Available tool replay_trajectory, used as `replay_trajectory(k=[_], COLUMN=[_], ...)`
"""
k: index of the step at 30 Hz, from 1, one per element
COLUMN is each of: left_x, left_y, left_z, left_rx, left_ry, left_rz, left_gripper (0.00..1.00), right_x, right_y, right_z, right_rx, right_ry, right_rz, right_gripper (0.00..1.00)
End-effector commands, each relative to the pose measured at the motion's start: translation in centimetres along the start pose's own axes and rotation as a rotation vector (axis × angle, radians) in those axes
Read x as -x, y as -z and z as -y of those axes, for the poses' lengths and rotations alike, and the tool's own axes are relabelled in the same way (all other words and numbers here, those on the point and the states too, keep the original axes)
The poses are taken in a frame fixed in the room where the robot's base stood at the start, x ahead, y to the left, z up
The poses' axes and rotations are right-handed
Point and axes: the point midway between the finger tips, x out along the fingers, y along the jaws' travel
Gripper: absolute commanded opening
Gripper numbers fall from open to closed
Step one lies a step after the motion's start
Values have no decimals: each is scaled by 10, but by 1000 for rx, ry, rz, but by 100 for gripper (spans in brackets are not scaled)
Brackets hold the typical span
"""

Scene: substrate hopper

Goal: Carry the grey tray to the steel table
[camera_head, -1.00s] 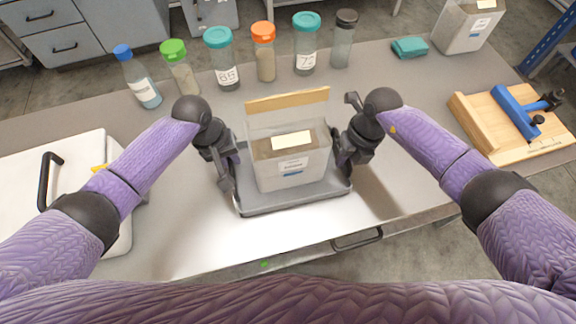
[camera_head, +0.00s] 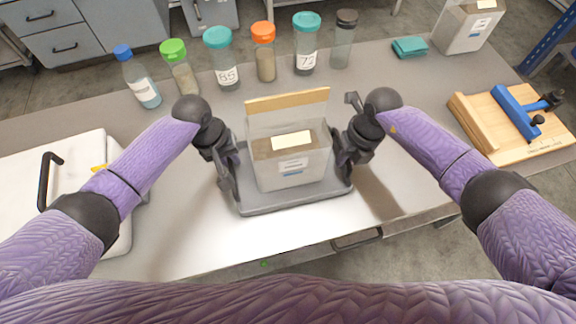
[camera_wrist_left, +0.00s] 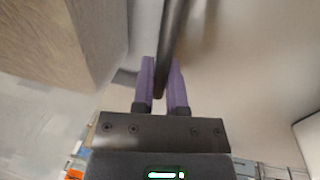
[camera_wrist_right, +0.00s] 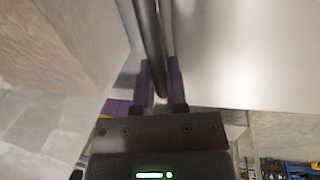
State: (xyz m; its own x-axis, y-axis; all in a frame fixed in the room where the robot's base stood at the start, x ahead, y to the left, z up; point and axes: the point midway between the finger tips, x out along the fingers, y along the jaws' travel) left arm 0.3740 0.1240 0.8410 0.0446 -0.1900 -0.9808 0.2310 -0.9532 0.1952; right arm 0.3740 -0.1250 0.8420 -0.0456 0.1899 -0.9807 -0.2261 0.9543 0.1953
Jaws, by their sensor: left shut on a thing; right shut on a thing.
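The grey tray (camera_head: 300,199) is near the middle of the head view, over a shiny worktop (camera_head: 190,225). My right gripper (camera_head: 346,165) is shut on the right side, also around a dark bar in the right wrist view (camera_wrist_right: 158,75). I cannot tell whether the tray touches the surface.
Several lidded bottles, one with an orange lid (camera_head: 265,55), stand behind the tray. A white lidded case (camera_head: 75,170) is at left. A wooden board with a blue clamp (camera_head: 515,110) is at right.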

Motion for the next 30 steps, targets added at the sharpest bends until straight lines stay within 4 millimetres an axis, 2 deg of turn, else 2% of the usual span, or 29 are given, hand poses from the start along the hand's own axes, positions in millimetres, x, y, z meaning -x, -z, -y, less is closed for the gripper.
replay_trajectory(k=[17, 27, 30], left_x=[5, 53, 58], left_y=[1, 3, 3], left_z=[-1, -11, -12], left_rx=[0, -2, -3], left_ry=[-1, -3, -4], left_rz=[-4, -16, -17], left_gripper=[0, 0, 0], right_x=[5, 53, 59], right_y=[-1, -2, -3], right_z=[0, -10, -11], right_rx=[0, 2, 3], right_ry=[1, 4, 5], right_rz=[4, 16, 17], right_gripper=[0, 0, 0])
